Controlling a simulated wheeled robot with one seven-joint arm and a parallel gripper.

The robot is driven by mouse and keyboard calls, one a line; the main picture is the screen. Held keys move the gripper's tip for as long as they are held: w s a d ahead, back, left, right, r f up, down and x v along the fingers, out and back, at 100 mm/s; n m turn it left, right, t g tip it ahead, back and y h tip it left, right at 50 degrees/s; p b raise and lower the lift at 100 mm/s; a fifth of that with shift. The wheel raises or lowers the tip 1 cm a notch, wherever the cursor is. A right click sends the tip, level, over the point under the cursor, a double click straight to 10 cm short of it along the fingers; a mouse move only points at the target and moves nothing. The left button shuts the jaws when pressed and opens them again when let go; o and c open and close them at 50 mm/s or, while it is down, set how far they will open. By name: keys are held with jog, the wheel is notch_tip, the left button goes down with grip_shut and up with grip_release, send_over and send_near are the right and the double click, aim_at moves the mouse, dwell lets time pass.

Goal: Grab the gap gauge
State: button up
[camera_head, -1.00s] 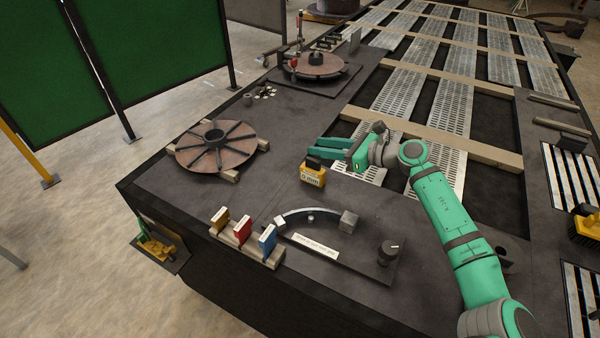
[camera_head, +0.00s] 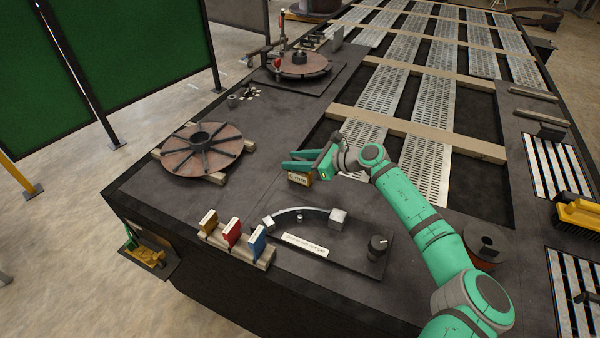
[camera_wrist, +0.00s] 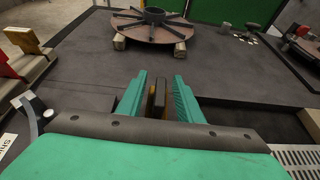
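The gap gauge appears to be the small yellow block with a dark upper part and a pale label (camera_head: 299,179), standing on the dark table top. My gripper (camera_head: 298,160) is low over it from the right, with its green fingers pointing left and covering the gauge's upper part. In the wrist view the gauge (camera_wrist: 158,100) stands upright between the two fingers of my gripper (camera_wrist: 160,90). The fingers are spread on either side of it, with a narrow gap visible at the right finger. Contact at the left finger is hard to tell.
A wooden rack (camera_head: 226,248) holds yellow, red and blue blocks at the front edge. A curved metal fixture with a knob (camera_head: 378,244) lies in front of my gripper. A spoked reel disc (camera_head: 202,150) rests on wood blocks at left. Table between disc and gauge is clear.

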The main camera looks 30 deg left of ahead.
jog(key=shift+x, duration=1.05)
grip_shut()
jog(key=shift+r, duration=0.1)
